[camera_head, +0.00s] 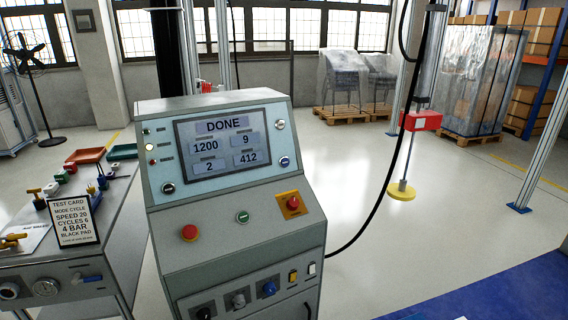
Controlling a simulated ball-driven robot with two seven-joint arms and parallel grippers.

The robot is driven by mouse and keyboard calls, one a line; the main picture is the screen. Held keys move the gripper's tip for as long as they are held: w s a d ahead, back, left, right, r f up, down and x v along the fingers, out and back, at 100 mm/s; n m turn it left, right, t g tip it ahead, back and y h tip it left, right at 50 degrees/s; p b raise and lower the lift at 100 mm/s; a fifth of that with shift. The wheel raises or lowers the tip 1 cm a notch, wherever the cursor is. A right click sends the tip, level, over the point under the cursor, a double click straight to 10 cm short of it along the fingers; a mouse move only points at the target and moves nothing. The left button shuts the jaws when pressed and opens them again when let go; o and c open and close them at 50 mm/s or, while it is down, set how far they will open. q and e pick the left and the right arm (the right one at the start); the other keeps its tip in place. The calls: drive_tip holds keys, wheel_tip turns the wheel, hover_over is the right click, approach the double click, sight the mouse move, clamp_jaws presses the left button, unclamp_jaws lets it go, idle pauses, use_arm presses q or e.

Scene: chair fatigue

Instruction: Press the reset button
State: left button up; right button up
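A grey control console (225,260) stands in the middle, facing me. Its screen (222,145) reads DONE, with 1200, 9, 2 and 412 below. Small round buttons sit around the screen: one at its lower left (168,188), one at upper right (280,125), one at lower right (284,162). The sloped panel has a red button (189,232), a small green button (242,217) and a red knob on an orange plate (292,203). The front has a blue knob or button (269,289). Labels are too small to read, so I cannot tell which is the reset button. Neither gripper shows.
A bench (70,270) at left holds a test card (73,212), trays and valves. A black cable (380,190) hangs right of the console. Wrapped chairs (343,80) stand behind.

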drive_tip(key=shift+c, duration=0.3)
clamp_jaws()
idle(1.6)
